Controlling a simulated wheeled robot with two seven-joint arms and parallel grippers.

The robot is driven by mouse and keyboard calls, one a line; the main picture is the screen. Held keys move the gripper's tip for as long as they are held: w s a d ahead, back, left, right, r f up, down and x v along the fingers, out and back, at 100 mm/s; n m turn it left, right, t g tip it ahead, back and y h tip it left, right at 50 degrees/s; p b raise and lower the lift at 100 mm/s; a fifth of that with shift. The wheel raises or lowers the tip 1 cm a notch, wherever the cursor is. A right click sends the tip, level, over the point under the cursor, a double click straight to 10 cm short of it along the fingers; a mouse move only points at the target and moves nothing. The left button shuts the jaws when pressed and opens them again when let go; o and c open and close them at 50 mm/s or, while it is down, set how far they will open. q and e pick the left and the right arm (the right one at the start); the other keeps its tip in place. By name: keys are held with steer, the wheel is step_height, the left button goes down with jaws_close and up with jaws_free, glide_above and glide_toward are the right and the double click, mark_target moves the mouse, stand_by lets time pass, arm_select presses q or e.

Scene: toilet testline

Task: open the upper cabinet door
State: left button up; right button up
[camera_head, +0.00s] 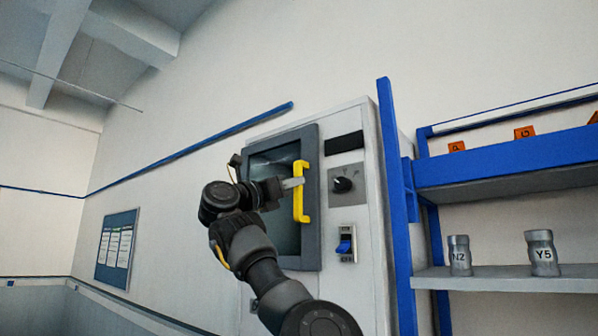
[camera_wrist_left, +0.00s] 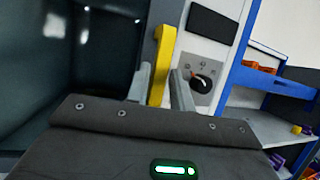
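The upper cabinet door (camera_head: 312,235) is a dark grey framed door with a dark glass pane, and it looks closed against the pale cabinet (camera_head: 359,254). A yellow vertical handle (camera_head: 301,207) stands on its right side; it also shows in the left wrist view (camera_wrist_left: 160,62). My left gripper (camera_head: 292,184) is at the upper part of the handle. In the left wrist view, the handle lies between the two grey fingers of this gripper (camera_wrist_left: 161,90), which are close on both sides and appear to touch it. My right gripper is not in view.
A black rotary knob (camera_head: 342,185) and a blue switch (camera_head: 345,246) sit right of the door. A blue-framed shelf (camera_head: 500,172) with grey containers (camera_head: 542,253) stands farther right. A notice board (camera_head: 117,245) hangs on the left wall.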

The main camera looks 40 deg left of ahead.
arm_select(q)
steer(key=shift+p+x, duration=0.6)
steer(key=shift+x, duration=0.95)
jaws_close()
